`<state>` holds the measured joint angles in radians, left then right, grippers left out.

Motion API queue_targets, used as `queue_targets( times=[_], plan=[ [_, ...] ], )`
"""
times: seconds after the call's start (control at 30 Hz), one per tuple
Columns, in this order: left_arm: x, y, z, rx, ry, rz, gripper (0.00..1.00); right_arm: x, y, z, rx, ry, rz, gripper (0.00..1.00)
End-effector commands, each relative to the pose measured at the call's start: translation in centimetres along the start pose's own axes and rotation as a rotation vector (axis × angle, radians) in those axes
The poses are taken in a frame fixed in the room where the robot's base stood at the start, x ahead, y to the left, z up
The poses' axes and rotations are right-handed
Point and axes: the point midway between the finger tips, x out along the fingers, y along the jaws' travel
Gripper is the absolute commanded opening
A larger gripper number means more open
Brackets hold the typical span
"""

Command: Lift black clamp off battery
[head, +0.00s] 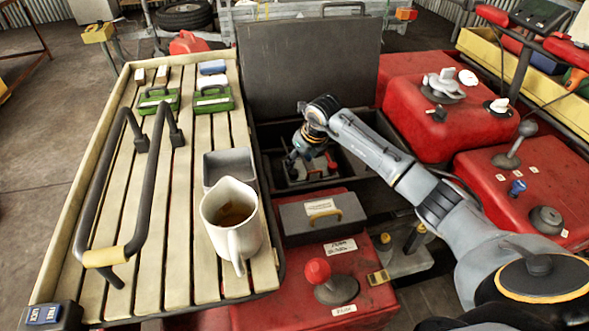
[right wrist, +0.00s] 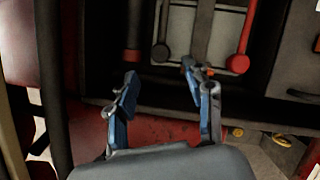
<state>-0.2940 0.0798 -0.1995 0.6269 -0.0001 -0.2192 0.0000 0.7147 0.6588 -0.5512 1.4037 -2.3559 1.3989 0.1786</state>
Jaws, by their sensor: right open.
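A dark rod with a rounded black end (right wrist: 160,50), likely the black clamp, lies against the block's left part. Red-ended rods (right wrist: 238,64) lie to either side of it. My right gripper (right wrist: 161,76) is open and empty, its blue-padded fingers apart just short of the black end. It also shows in the head view (head: 306,172), reaching into the compartment. My left gripper is not in view.
A raised dark lid (head: 310,70) stands behind the compartment. Red bodywork (head: 435,125) with knobs and levers lies to the right. A slatted rack (head: 150,260) at left carries a jug (head: 230,215), a grey bin (head: 230,165), green cases (head: 212,100) and a bent bar (head: 95,200).

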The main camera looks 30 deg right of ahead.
Motion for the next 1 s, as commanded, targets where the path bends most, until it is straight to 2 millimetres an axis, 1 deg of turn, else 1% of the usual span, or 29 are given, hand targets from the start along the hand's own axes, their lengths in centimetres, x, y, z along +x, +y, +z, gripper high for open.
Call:
queue_targets(
  times=[0.03, 0.1, 0.2, 0.33, 0.5, 0.77, 0.87, 0.9, 0.97, 1.0],
  plan=[
    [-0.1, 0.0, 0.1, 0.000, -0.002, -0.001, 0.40, 1.2, 0.1, -0.1, 0.003, 0.004, 0.003, 0.52],
    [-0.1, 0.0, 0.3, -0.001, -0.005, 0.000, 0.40, 2.6, 0.1, 0.0, 0.002, 0.003, 0.002, 0.52],
    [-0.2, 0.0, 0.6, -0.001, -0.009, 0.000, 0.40, 4.4, 0.1, -0.1, 0.002, 0.002, 0.002, 0.52],
    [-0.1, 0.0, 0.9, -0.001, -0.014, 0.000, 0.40, 6.0, 0.0, 0.0, 0.002, 0.001, 0.001, 0.52],
    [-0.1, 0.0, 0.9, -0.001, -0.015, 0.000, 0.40, 6.9, 0.0, 0.0, 0.001, -0.001, 0.000, 0.52],
    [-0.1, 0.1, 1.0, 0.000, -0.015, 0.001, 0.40, 7.0, 0.0, 0.0, 0.000, -0.001, -0.001, 0.52],
    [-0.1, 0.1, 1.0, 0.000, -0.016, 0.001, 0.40, 7.0, 0.0, 0.0, 0.000, -0.001, -0.001, 0.33],
    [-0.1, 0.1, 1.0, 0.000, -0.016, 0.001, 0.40, 7.0, 0.0, 0.0, 0.000, -0.001, -0.001, 0.25],
    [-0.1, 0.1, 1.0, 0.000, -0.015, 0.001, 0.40, 7.0, 0.0, 0.0, 0.000, -0.001, -0.001, 0.13],
    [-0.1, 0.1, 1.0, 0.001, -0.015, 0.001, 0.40, 7.0, 0.0, 0.0, 0.000, -0.001, -0.001, 0.05]
  ],
)
